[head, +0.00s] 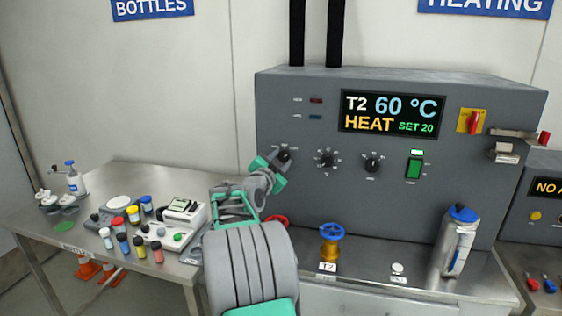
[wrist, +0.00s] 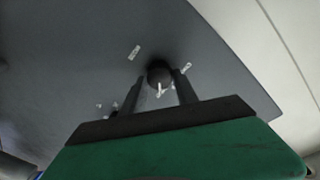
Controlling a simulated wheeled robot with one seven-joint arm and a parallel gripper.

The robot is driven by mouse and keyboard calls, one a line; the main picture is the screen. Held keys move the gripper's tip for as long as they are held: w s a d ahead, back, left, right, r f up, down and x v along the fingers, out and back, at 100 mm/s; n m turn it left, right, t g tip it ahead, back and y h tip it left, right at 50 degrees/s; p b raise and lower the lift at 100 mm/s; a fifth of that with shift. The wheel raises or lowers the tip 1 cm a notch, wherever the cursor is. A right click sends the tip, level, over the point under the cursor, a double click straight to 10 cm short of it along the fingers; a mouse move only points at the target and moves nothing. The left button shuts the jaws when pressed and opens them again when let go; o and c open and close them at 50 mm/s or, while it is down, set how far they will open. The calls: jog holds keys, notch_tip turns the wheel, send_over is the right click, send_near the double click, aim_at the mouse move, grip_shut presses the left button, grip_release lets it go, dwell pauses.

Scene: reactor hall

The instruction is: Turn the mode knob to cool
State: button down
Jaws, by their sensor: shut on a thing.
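The mode knob (head: 285,155) is a black dial at the left of a row of knobs on the grey panel (head: 300,205). My gripper (head: 271,168) reaches it from the lower left and is shut on it. In the wrist view, the dark round knob (wrist: 160,74) sits between the two fingers of my gripper (wrist: 160,88). A white pointer mark shows on the knob. The labels around it are too small to read. The display (head: 393,114) reads T2, 60 °C, HEAT and SET 20.
Two more black knobs (head: 326,159) and (head: 372,163) sit to the right, then a green switch (head: 414,168). A red-handled yellow switch (head: 472,122) is farther right. A blue valve (head: 331,232) and a silver flask (head: 457,245) stand below. Bottles crowd the left table (head: 120,174).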

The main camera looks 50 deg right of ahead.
jog(key=shift+f, duration=0.15)
jog(key=n+b, duration=0.2)
jog(key=shift+f+b, duration=0.15)
jog(key=shift+b, duration=0.15)
jog(key=shift+n+b, duration=0.8)
jog(key=shift+b, duration=0.1)
jog(key=n+b, duration=0.3)
jog(key=n, duration=0.2)
jog(key=shift+n+t, duration=0.3)
jog(key=shift+t, duration=0.1)
jog(key=n+b, duration=0.2)
jog(key=n, duration=0.4)
jog(key=shift+t, duration=0.4)
jog(key=n, duration=0.5)
jog(key=shift+n+t, duration=0.3)
jog(key=shift+n, duration=0.1)
jog(key=c, duration=0.9)
grip_release()
jog(key=shift+c, duration=0.2)
